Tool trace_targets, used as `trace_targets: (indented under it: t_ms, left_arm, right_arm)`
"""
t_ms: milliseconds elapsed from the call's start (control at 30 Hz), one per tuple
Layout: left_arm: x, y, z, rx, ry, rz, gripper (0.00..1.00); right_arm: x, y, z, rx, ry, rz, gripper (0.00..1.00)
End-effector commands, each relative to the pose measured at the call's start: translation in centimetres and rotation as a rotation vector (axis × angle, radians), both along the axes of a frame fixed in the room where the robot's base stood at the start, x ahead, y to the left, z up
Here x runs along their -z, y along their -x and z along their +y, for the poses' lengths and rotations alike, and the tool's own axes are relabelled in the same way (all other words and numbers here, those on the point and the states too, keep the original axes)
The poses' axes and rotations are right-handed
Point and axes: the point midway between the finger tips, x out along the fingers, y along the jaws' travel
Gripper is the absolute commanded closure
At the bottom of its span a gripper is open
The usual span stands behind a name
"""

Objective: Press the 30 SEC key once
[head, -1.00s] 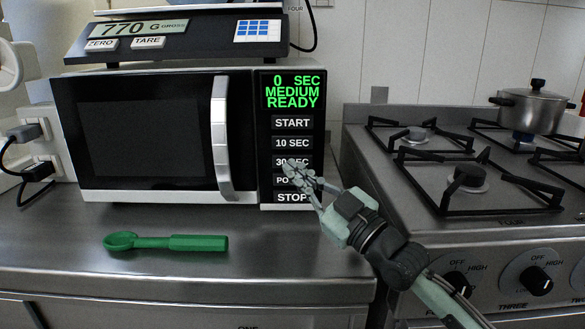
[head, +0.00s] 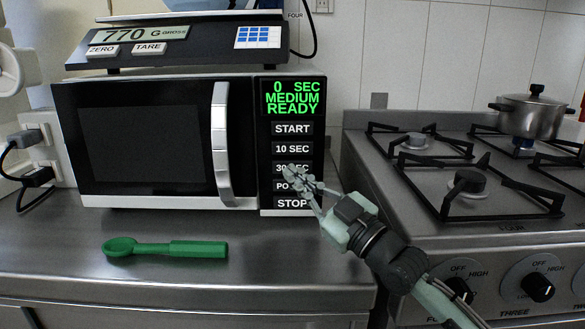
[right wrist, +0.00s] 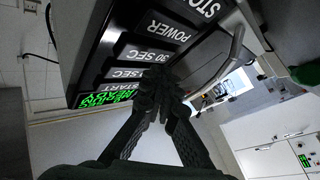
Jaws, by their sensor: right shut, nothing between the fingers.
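The microwave (head: 70,140) stands on the steel counter, its door closed. Its display (head: 293,98) reads 0 SEC, MEDIUM, READY in green. Below it are keys START, 10 SEC, 30 SEC, POWER and STOP. The 30 SEC key (head: 281,168) is partly covered by my right gripper (head: 293,172) in the head view. That gripper is shut and empty, its fingertips at the key panel. In the right wrist view the 30 SEC key (right wrist: 150,55) lies just beyond the fingertips (right wrist: 160,82); I cannot tell whether they touch it. My left gripper is not in view.
A scale (head: 190,47) reading 770 G sits on top of the microwave. A green spoon (head: 170,249) lies on the counter in front. At the right is a stove (head: 430,235) with a pot (head: 530,115). The counter around the spoon is clear.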

Motion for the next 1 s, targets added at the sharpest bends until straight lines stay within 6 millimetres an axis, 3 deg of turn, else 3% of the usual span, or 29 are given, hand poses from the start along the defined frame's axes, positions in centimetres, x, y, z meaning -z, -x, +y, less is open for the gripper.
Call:
trace_targets:
  t_ms: [1000]
  left_arm:
    - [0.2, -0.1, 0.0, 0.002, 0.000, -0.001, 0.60]
  right_arm:
    - [-0.1, -1.1, -0.2, 0.005, 0.001, -0.002, 1.00]
